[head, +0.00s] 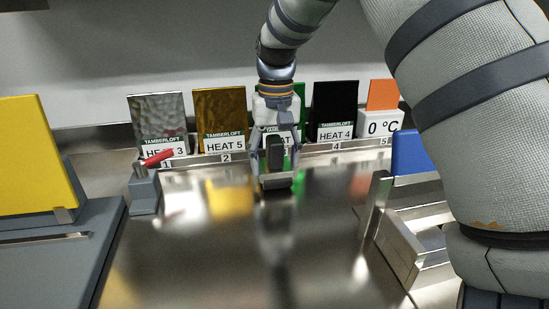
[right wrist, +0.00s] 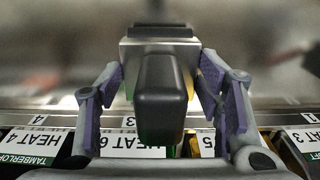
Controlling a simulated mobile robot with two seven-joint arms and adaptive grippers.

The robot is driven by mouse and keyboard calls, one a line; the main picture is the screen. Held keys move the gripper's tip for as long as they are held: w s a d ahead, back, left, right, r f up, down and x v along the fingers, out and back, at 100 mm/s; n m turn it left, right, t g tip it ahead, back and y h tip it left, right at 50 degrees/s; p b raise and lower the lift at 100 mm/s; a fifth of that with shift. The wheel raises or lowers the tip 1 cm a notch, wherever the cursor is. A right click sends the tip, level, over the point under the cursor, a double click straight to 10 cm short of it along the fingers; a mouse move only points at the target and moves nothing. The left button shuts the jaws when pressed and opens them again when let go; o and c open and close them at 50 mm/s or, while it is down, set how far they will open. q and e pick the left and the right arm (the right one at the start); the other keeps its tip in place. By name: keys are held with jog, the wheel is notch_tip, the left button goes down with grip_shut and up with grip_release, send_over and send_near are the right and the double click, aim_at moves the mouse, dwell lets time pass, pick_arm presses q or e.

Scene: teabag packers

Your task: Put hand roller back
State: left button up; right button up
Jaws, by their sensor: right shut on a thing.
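My right gripper (head: 275,172) is shut on the hand roller, which has a black handle (head: 276,150) and a grey metal head (head: 277,181). The roller is held with its head downward, close above the shiny steel worktop (head: 200,260). I cannot tell whether it touches the worktop. In the right wrist view, the black handle (right wrist: 161,90) stands between the purple-padded fingers, with the metal head beyond it. My left gripper is out of view.
A row of upright packets stands in a numbered rack (head: 226,157) along the back, partly hidden by my right gripper. A grey block (head: 145,190) with a red lever is at left. A metal frame (head: 405,240) is at right. The worktop's middle is clear.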

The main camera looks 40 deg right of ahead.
aim_at(276, 138)
jog(key=shift+s+f, duration=0.1)
jog(key=shift+f, duration=0.6)
jog(key=shift+c, duration=0.8)
jog(key=o, duration=1.6)
jog(key=shift+f, duration=0.1)
jog(key=shift+o, duration=0.2)
notch_tip(276, 138, up, 14)
jog(key=shift+f, duration=0.2)
